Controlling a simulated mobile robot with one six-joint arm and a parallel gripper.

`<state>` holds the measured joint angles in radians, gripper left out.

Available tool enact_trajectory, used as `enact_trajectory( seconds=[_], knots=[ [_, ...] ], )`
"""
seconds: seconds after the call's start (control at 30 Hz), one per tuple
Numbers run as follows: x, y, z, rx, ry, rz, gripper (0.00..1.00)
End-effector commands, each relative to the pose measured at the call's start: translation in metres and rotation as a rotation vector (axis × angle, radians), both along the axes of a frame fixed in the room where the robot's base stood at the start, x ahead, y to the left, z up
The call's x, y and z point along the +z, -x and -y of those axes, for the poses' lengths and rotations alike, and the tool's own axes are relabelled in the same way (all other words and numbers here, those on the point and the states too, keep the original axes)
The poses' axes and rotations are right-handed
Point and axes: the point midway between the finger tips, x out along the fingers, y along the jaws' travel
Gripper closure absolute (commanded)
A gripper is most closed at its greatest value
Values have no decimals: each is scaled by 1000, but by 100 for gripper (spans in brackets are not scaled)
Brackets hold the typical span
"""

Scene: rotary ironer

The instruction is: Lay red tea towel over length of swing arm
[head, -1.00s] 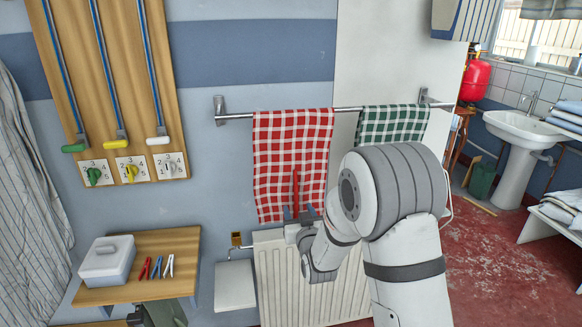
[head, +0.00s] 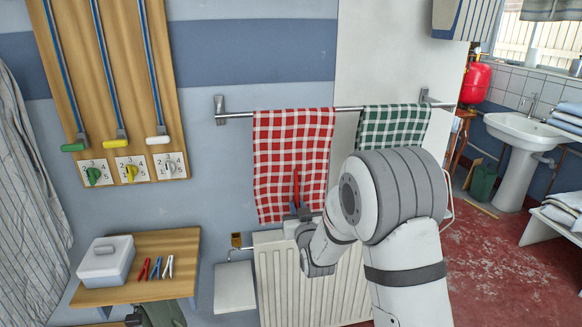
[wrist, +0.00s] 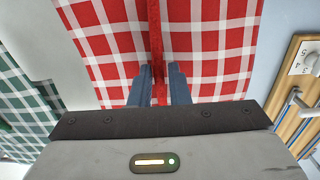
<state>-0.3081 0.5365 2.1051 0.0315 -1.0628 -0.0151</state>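The red tea towel (head: 292,150), red and white checked, hangs over a metal rail (head: 346,109) on the wall. My gripper (head: 299,213) is at its lower part, below a narrow upright red strip. In the wrist view, my gripper (wrist: 159,88) has its blue fingers close on both sides of this strip, which stands out from the red tea towel (wrist: 210,40). I cannot tell whether the strip is a pinched fold or a sewn band. Several blue rods with green, yellow and white ends are on a wooden board (head: 105,110); I cannot tell whether one is the swing arm.
A green checked towel (head: 392,125) hangs on the same rail, to the right. A white radiator (head: 275,275) stands below the towels. A wooden shelf (head: 150,290) at lower left holds a grey box (head: 107,262) and small pegs. A sink (head: 518,128) is at right.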

Motion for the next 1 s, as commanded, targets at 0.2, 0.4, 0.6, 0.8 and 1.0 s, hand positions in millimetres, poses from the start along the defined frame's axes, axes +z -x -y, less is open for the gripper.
enact_trajectory(
  seconds=[0.2,0.4,0.6,0.8,1.0],
  knots=[
    [0,0,0,0,0,0,100],
    [0,0,1,-1,0,0,100],
    [10,0,0,-1,-1,2,100],
    [31,0,0,-1,-1,2,100],
    [51,0,0,-1,-1,2,100]
  ],
)
